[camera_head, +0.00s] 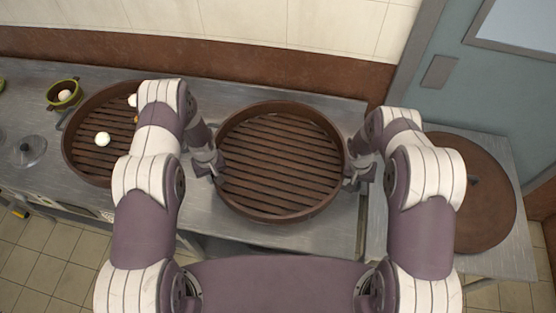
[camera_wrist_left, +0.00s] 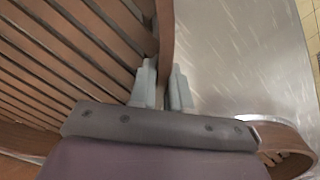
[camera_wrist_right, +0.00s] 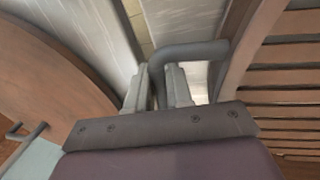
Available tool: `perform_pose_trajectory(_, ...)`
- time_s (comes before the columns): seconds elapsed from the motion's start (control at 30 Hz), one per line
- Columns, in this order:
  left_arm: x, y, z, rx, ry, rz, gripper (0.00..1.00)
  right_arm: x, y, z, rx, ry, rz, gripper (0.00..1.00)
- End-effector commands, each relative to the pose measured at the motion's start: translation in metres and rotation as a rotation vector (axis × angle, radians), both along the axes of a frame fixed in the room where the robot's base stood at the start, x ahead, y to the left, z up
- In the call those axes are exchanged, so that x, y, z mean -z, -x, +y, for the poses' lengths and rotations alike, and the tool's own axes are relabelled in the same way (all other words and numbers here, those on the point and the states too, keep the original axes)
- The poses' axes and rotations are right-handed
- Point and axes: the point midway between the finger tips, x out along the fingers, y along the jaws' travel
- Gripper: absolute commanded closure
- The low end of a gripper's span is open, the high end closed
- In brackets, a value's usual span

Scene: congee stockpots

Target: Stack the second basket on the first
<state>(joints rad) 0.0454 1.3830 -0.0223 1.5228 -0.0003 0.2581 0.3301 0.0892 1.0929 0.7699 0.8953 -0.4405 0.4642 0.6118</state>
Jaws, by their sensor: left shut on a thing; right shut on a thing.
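A round brown slatted basket (camera_head: 280,165), empty, is in the middle of the head view between my two grippers. My left gripper (camera_head: 216,168) is shut on its left side; in the left wrist view its fingers (camera_wrist_left: 163,78) straddle the rim (camera_wrist_left: 166,35). My right gripper (camera_head: 352,174) is shut on the grey handle (camera_wrist_right: 190,52) on the basket's right side. The basket looks level; I cannot tell whether it is clear of the counter. The other basket (camera_head: 70,155) stands at the left, holding white round buns (camera_head: 103,139), partly hidden by my left arm.
The steel counter (camera_head: 230,86) runs along a tiled wall. A brown round lid (camera_head: 485,215) lies on a side table at the right. A green bowl (camera_head: 63,94) and a steel lid (camera_head: 27,150) are at the far left.

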Motion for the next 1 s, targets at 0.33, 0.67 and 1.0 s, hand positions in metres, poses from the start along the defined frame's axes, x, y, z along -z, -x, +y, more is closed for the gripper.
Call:
perform_pose_trajectory(0.33,0.000,0.000,0.000,0.000,0.000,0.000,1.00,-0.001,-0.001,0.000,0.000,0.000,-0.002,1.00)
perform_pose_trajectory(0.67,-0.005,-0.001,0.000,0.000,0.000,-0.002,1.00,-0.006,-0.002,0.000,-0.001,0.000,-0.004,1.00)
perform_pose_trajectory(1.0,-0.048,-0.001,0.000,0.001,0.000,-0.003,1.00,-0.048,-0.002,0.000,-0.001,0.000,-0.004,1.00)
